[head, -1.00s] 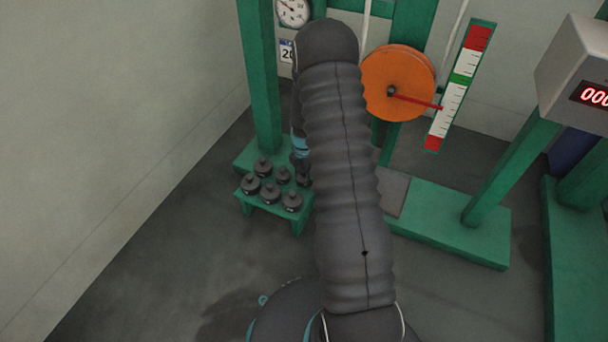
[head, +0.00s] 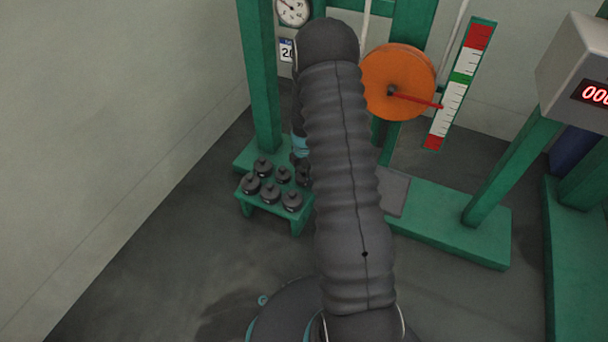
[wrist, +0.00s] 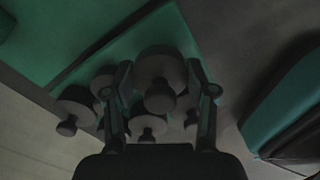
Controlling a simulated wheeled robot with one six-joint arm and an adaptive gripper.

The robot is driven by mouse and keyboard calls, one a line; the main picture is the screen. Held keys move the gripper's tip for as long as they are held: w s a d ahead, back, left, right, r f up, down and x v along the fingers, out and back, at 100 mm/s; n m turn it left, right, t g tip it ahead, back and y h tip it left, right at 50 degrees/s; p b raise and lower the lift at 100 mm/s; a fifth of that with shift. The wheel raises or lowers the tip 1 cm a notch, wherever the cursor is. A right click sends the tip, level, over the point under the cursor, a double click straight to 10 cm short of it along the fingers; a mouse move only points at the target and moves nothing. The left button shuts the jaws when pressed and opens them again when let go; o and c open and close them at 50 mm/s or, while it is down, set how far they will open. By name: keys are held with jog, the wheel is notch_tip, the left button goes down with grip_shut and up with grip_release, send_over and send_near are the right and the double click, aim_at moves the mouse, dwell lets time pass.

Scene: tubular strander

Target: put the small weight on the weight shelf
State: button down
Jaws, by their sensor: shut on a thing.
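The weight shelf (head: 270,212) is a low green stand at the left of centre in the head view, with several dark knobbed weights on it. In the wrist view, one dark round weight with a knob (wrist: 160,80) sits between the two fingers of my gripper (wrist: 159,66), which is shut on it. I take it as the small weight; its size is hard to judge so near the camera. Other weights (wrist: 75,108) lie around and beyond the fingers, over the green shelf top (wrist: 150,35). In the head view my arm hides most of the gripper. Whether the held weight touches the shelf is unclear.
A green post (head: 260,80) rises just behind the shelf. An orange wheel (head: 398,75) with a red pointer and a scale (head: 462,85) stand to the right. A green base beam (head: 450,222) runs along the floor at right. Floor in front of the shelf is clear.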

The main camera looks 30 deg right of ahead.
jog(key=shift+f+b, duration=1.1)
jog(key=shift+f, duration=0.35)
jog(key=shift+c, duration=1.3)
grip_release()
jog(key=shift+r, duration=0.1)
notch_tip(320, 180, up, 12)
jog(key=shift+f, duration=0.1)
